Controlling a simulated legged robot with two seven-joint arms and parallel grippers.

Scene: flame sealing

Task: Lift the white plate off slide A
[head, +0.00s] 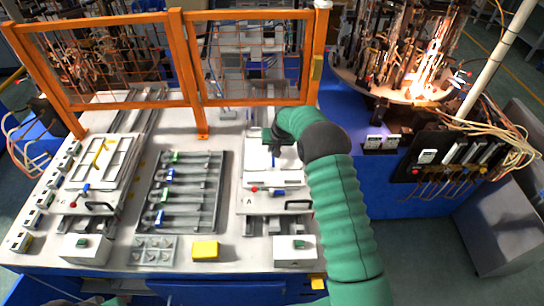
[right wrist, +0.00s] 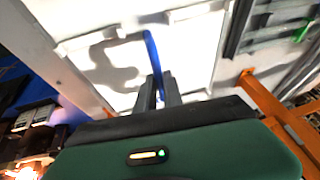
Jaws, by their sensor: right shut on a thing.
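Slide A (head: 262,205), marked with a letter A, is on the right part of the white workbench. The white plate (head: 262,172) is over slide A, partly hidden by my right arm; I cannot tell if it touches the slide. In the right wrist view the white plate (right wrist: 190,45) fills the upper middle, with a blue curved handle (right wrist: 152,50) and its shadow. My right gripper (head: 275,150) is above the plate. Its fingers, seen in the right wrist view (right wrist: 159,88), are shut on the blue handle. My left gripper is not in view.
An orange mesh fence (head: 202,115) stands behind the slides. A dark rack (head: 182,190) with several tools lies left of slide A. A second slide (head: 92,200) is at far left. A yellow block (head: 205,250) lies in front. A carousel with flames (head: 410,75) is at back right.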

